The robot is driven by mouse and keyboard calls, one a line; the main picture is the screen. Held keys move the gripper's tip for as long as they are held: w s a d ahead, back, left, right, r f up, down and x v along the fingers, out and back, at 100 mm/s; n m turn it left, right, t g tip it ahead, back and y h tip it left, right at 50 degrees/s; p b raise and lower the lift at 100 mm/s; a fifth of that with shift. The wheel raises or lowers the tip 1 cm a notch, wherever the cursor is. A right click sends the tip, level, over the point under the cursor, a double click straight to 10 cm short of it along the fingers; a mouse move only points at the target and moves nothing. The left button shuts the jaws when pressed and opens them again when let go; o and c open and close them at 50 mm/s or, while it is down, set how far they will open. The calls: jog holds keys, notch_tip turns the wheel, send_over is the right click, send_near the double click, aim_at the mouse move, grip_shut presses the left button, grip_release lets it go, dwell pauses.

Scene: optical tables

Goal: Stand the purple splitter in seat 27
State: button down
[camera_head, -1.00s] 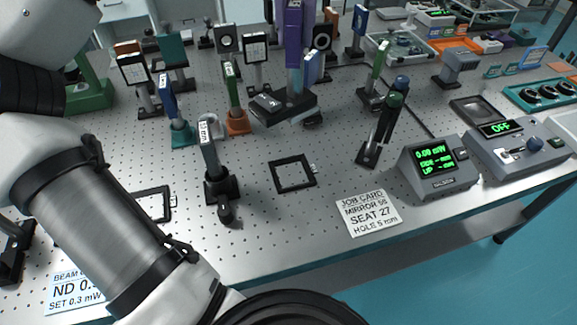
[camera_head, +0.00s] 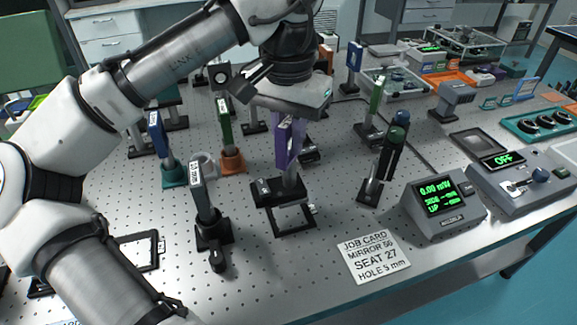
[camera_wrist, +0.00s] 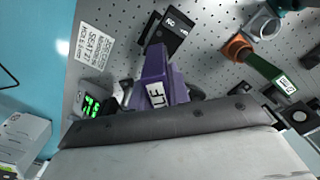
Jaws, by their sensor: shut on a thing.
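The purple splitter (camera_head: 288,145) is a purple plate on a post with a black base (camera_head: 278,191). My gripper (camera_head: 292,117) is shut on its upper part from above. The splitter is about upright, its base over the rear part of a square black seat frame (camera_head: 293,230). I cannot tell whether the base touches the table. The frame's small label is unreadable, so its number cannot be confirmed.
A grey-plated mount (camera_head: 205,215) stands close left of the frame. A green-topped dark post (camera_head: 385,160) stands to the right. The job card (camera_head: 373,256) reads seat 27, hole 5 mm. A power meter (camera_head: 440,205) sits farther right. Blue and green mounts (camera_head: 226,135) stand behind left.

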aim_at(288, 185)
jog(key=shift+f, duration=3.3)
jog(key=c, duration=1.3)
grip_release()
notch_tip(288, 185, up, 12)
jog(key=shift+r, duration=0.15)
